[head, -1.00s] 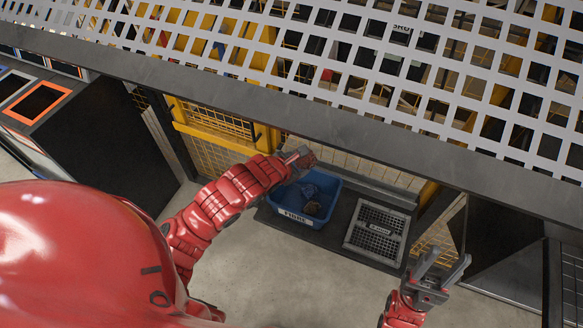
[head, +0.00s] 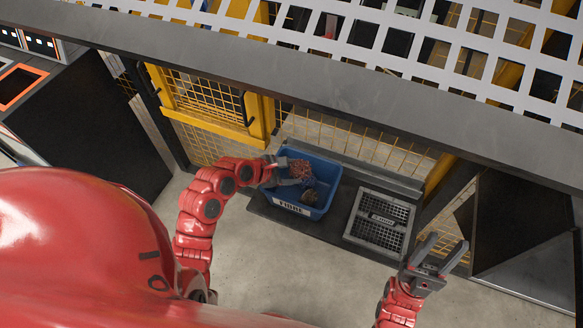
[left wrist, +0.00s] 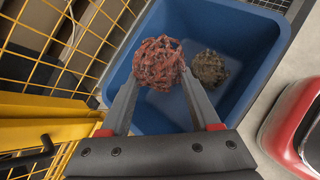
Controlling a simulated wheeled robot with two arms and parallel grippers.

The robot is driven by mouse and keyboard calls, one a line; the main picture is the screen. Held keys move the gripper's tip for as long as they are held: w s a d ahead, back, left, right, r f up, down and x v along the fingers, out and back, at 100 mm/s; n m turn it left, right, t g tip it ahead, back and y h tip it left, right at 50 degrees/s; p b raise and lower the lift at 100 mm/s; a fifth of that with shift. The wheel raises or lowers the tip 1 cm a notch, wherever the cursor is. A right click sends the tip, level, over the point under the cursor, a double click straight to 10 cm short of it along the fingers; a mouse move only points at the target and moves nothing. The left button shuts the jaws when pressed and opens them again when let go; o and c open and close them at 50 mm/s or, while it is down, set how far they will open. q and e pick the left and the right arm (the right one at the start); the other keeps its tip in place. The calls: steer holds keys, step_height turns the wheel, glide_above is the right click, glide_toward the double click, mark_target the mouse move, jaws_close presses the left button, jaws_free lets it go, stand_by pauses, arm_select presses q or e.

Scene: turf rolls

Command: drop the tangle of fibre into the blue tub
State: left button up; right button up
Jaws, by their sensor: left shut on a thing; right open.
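The tangle of fibre (left wrist: 160,63) is a reddish-brown knotted ball, also in the head view (head: 299,169). My left gripper (left wrist: 162,82) is shut on it, over the blue tub. In the head view the left gripper (head: 287,171) reaches in over the tub's left part. The blue tub (head: 322,205) stands on a dark mat with a white label on its front; its wall also shows in the left wrist view (left wrist: 270,50). A brownish clump (left wrist: 209,67) lies inside the tub. My right gripper (head: 432,258) is open and empty, at the lower right.
A grey crate with a grid (head: 380,222) stands right of the tub on the dark mat (head: 330,228). A yellow mesh fence (head: 213,105) is behind. A perforated white conveyor with a dark edge beam (head: 270,70) crosses above. The floor in front is clear.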

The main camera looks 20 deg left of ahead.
arm_select(q)
steer(key=shift+f, duration=0.35)
steer(key=o, duration=1.4)
steer(key=b+v, duration=0.1)
steer(key=v, duration=1.6)
steer(key=shift+s+r, duration=0.1)
steer(key=shift+r, duration=0.15)
